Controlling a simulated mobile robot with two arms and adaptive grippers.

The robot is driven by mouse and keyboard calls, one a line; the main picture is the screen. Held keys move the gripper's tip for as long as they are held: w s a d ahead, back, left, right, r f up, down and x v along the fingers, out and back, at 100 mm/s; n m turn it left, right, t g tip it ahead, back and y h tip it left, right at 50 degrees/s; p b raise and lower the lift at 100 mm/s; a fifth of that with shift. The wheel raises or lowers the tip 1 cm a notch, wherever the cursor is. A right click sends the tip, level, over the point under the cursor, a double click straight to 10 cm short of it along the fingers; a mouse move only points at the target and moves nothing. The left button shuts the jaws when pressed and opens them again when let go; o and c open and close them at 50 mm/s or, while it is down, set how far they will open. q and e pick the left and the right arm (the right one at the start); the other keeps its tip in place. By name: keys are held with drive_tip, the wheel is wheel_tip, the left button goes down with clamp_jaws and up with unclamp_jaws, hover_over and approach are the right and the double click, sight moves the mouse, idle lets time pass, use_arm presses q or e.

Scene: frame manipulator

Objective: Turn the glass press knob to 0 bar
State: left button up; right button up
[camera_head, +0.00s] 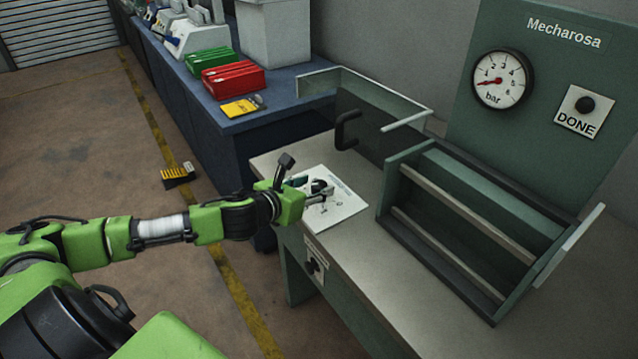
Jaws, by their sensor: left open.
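The press knob (315,266) is a small dark knob on a light plate on the front face of the press table, below its edge. The round pressure gauge (502,79) is on the green back panel; its red needle points left, near the low end, and the exact reading is too small to tell. My left gripper (326,194) is open over the white sheet on the table top, above and slightly right of the knob, apart from it. It holds nothing that I can see. My right gripper is not in view.
The glass press has a green frame (415,165) and a clear guard with a black handle (346,130). A DONE button (585,104) is on the panel. A white printed sheet (347,208) lies on the table. A blue bench (222,122) with red and green boxes stands behind.

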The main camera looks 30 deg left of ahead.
use_arm(q)
drive_tip(key=shift+x, duration=1.45)
drive_tip(key=c, duration=1.1)
